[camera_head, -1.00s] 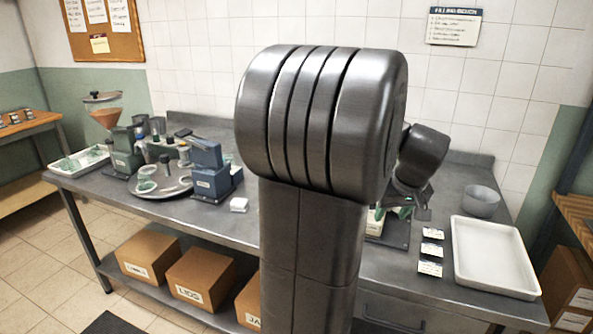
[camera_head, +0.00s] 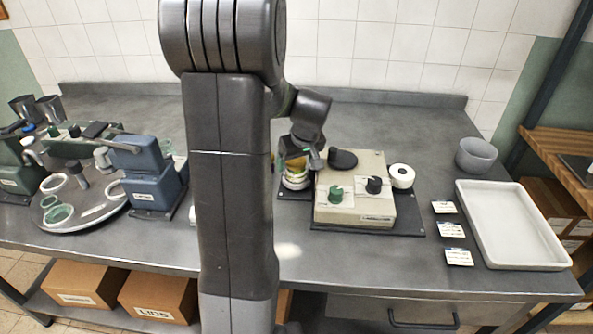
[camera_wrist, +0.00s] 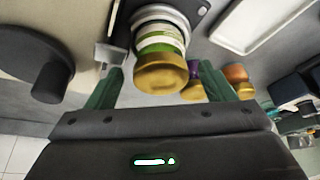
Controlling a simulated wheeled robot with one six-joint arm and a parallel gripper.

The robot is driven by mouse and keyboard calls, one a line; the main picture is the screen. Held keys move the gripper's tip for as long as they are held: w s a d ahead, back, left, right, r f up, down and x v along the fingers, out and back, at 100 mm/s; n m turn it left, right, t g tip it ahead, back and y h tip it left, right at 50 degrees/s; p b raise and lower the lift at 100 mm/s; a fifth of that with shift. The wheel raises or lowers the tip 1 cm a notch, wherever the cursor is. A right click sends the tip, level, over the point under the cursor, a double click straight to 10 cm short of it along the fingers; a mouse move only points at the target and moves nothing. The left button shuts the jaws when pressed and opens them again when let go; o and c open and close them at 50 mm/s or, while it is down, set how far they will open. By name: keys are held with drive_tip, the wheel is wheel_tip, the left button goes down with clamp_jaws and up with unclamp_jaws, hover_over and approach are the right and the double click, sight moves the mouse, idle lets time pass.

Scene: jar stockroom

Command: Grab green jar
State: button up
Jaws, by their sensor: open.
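A jar with a gold lid and a green band (camera_wrist: 160,68) sits at top centre in the wrist view. Stacked pale rings or a holder show behind it. In the head view its yellowish lid and green part (camera_head: 296,168) show just left of a beige machine, partly hidden by my arm. My gripper (camera_wrist: 158,74) is open. Its green fingers stand on either side of the jar in the picture, with gaps on both sides. In the head view my gripper (camera_head: 303,152) is at the jar, its fingers hard to make out.
The beige machine (camera_head: 355,208) with knobs stands right beside the jar. A white tray (camera_head: 510,225), labels and a grey bowl (camera_head: 477,155) lie farther right.

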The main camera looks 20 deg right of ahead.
drive_tip(key=shift+x, duration=1.3)
drive_tip(key=c, duration=1.2)
drive_tip(key=shift+c, duration=0.4)
drive_tip(key=shift+r, duration=0.2)
